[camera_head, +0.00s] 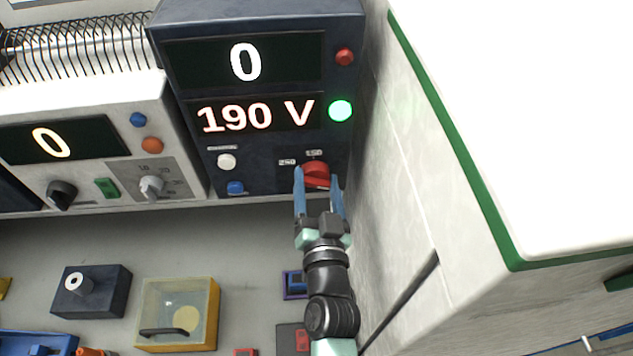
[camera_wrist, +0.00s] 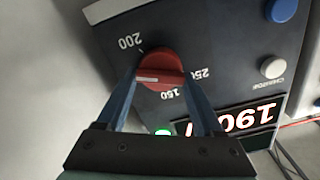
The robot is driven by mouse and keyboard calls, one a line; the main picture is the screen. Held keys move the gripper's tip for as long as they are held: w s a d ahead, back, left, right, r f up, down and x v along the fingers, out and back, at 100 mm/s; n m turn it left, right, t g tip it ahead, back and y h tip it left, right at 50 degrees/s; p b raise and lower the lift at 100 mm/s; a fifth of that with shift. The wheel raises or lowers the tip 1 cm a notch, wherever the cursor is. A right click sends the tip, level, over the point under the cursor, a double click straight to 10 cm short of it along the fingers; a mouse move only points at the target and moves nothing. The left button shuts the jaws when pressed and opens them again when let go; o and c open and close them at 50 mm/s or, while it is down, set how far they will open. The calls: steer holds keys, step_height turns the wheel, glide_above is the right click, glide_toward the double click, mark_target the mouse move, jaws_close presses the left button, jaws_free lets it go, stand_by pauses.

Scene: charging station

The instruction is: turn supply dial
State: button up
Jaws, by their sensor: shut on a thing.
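The red supply dial (camera_head: 315,174) is on the lower right of the dark supply unit's front (camera_head: 260,150). It also shows in the wrist view (camera_wrist: 163,70), with a pale line on its grip bar and the marks 200, 250 and 150 around it. My gripper (camera_head: 319,186) has its two blue fingers on either side of the dial, shut on it; the fingers also show in the wrist view (camera_wrist: 161,90). The unit's lower display (camera_head: 255,115) reads 190 V and its upper display (camera_head: 246,62) reads 0. A green light (camera_head: 340,110) glows beside the lower display.
A large white cabinet (camera_head: 400,190) stands close to the right of my arm. A white unit (camera_head: 90,150) with knobs is at the left. A yellow box (camera_head: 205,310) and a dark block (camera_head: 108,290) sit on the grey bench below. A white button (camera_head: 226,161) and blue button (camera_head: 235,187) are left of the dial.

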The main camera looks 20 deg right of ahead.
steer(key=shift+m, duration=0.5)
steer(key=o, duration=1.4)
steer(key=shift+c, duration=0.2)
steer(key=shift+s, duration=0.1)
steer(key=s+a+b, duration=0.2)
steer(key=s+b, duration=0.2)
steer(key=s, duration=0.8)
steer(key=shift+s+a+b, duration=0.25)
steer(key=shift+s+b, duration=0.05)
steer(key=shift+b, duration=0.1)
